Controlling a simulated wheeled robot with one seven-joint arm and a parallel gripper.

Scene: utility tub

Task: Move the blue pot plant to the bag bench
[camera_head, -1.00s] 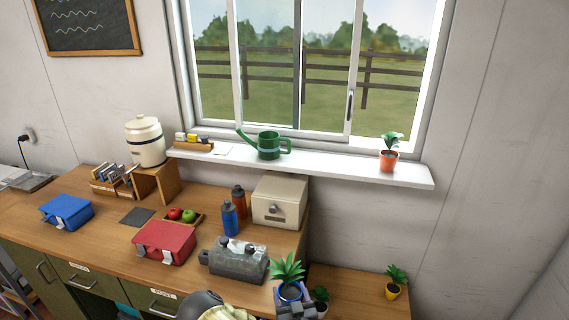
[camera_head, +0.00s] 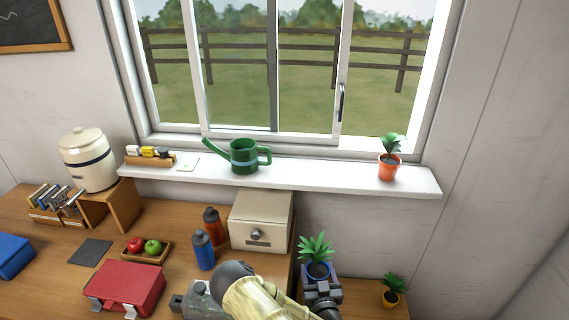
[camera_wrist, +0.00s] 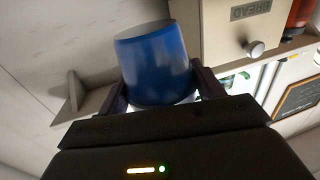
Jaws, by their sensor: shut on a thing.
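The blue pot plant (camera_head: 317,268) has spiky green leaves and is held in my gripper (camera_head: 322,290) near the right end of the wooden counter. In the wrist view its blue pot (camera_wrist: 154,62) sits between the two dark fingers of my gripper (camera_wrist: 158,90), which are shut on it. The pot looks clear of the surfaces around it. I cannot make out which surface is the bag bench.
A beige bread box (camera_head: 260,222) stands just left of the held plant. A white window sill (camera_head: 300,180) above bears a green watering can (camera_head: 243,156) and an orange-potted plant (camera_head: 389,166). A yellow-potted plant (camera_head: 393,297) stands on a lower surface at right.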

